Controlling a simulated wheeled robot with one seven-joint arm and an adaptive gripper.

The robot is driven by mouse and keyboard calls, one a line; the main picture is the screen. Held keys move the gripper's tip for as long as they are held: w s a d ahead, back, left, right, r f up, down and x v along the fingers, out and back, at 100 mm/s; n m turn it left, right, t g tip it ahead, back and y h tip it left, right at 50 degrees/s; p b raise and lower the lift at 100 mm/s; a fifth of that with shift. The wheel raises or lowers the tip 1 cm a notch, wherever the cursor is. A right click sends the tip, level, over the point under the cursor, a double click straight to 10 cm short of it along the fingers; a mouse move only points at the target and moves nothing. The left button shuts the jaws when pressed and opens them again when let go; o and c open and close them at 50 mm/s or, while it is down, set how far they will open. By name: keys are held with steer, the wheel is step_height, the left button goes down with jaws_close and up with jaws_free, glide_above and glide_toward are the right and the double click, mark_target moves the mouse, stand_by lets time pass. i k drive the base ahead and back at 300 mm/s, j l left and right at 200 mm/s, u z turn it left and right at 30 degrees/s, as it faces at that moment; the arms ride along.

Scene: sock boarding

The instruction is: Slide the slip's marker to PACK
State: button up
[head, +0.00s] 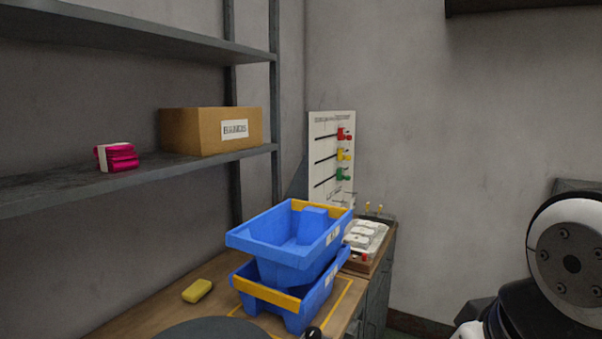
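A white board (321,171) stands upright at the back corner, with dark horizontal slots and a red marker (344,134), a yellow marker (345,155) and a green marker (343,174) near its right edge. Its printing is too small to read, so I cannot make out PACK or tell which piece is the slip's marker. A wooden tray (367,267) with white pieces and a small red piece sits in front of the board, partly hidden by blue bins.
Two stacked blue bins (262,252) with yellow edges stand on the wooden bench (150,322), before the board. A yellow block (197,291) lies left of them. A cardboard box (190,131) and a pink bundle (122,158) sit on the shelf (50,188).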

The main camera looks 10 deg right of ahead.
mark_target(341, 172)
steer(key=i+l, duration=2.4)
steer(key=l, duration=0.15)
